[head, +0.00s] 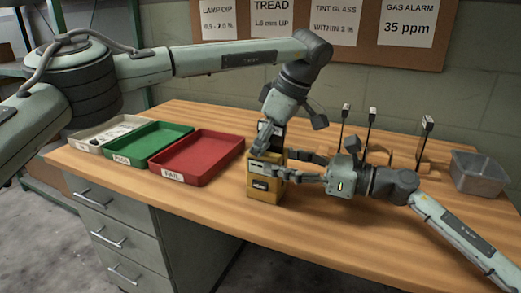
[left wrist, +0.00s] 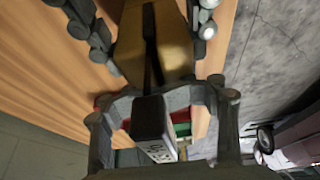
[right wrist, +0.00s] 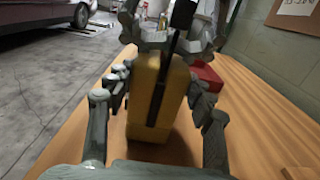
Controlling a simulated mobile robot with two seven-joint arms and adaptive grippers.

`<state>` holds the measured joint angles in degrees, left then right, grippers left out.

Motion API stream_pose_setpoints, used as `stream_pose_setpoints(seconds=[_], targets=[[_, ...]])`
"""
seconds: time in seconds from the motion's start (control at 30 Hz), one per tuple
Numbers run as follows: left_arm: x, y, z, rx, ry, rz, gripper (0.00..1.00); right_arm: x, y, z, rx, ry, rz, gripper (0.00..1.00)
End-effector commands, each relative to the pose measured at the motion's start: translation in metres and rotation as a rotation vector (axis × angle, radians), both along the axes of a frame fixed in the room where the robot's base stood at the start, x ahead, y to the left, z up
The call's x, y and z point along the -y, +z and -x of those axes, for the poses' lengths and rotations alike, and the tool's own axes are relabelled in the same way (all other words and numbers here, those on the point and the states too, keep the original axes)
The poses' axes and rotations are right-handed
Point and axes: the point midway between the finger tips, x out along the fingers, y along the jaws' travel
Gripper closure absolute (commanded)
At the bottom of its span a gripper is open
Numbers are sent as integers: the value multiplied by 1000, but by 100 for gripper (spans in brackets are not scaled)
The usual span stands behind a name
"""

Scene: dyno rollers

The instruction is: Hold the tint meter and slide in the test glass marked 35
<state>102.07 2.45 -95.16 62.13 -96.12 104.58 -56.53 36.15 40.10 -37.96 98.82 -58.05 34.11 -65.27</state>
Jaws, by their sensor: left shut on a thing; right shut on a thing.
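The tint meter (head: 267,182) is a yellow box standing upright on the bench, with a dark slot. It shows between the right fingers in the right wrist view (right wrist: 150,105). My right gripper (head: 287,172) is shut on it from the right. My left gripper (head: 265,138) reaches down from above, shut on a test glass with a dark handle and pale label (left wrist: 160,148); the marking is not readable. The dark glass (right wrist: 182,18) stands at the top of the meter, in line with the slot. I cannot tell how deep it sits.
Several trays stand to the left: white (head: 92,138), green PASS (head: 128,153) and red FAIL (head: 172,170). Other dark-topped glasses (head: 371,115) stand behind my right arm in a wooden holder, partly hidden. A metal tin (head: 480,172) is at the right. The bench front is clear.

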Motion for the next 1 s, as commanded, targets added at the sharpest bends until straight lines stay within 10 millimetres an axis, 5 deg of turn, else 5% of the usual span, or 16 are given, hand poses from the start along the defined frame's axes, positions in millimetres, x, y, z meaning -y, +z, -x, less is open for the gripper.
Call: stream_pose_setpoints(seconds=[0.23,0.7,1.0], targets=[[8,3,5,-12,-8,3,71,0,-10,1,-9,1,11,65],[37,93,18,2,-3,3,71,1,-7,-1,-7,-3,9,65],[42,112,21,3,-1,1,71,2,-5,-1,-5,-5,7,65]])
